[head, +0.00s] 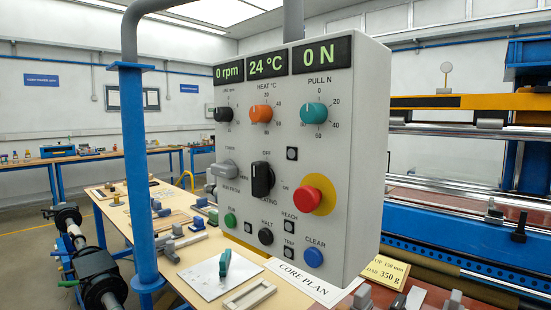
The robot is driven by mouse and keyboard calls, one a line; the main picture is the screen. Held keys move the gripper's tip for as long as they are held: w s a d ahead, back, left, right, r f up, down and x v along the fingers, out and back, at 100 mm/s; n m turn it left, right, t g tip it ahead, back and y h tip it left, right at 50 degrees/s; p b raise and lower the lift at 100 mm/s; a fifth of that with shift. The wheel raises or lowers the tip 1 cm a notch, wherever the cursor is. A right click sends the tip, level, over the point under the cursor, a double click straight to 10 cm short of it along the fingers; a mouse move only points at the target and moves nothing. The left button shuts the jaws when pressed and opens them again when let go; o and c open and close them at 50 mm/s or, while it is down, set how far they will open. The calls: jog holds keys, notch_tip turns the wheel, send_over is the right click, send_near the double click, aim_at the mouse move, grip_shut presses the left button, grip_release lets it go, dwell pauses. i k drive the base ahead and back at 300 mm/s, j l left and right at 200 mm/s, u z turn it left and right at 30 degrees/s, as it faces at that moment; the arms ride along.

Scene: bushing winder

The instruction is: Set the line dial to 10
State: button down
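A light grey control panel (345,150) hangs in the middle of the head view. Its top left readout (228,72) shows 0 rpm. Below that readout is a small black dial (222,114) with a printed scale; its label is too small to read surely, and I cannot tell its exact pointer angle. To its right are an orange dial (261,114) marked HEAT °C and a teal dial (314,113) marked PULL N. Their readouts show 24 °C (268,65) and 0 N (321,55). My gripper is not in view.
Lower on the panel are a grey selector (224,170), a black selector (262,180), a red mushroom button (308,199) and several small buttons. A blue post (139,180) stands left of the panel. A bench (190,260) with parts lies below. Blue machinery (450,240) stands right.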

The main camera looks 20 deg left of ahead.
aim_at(222, 114)
jog(key=u, duration=1.25)
jog(key=j+u, duration=0.25)
jog(key=j, duration=0.15)
jog(key=i+j+u, duration=0.4)
jog(key=i+u, duration=0.2)
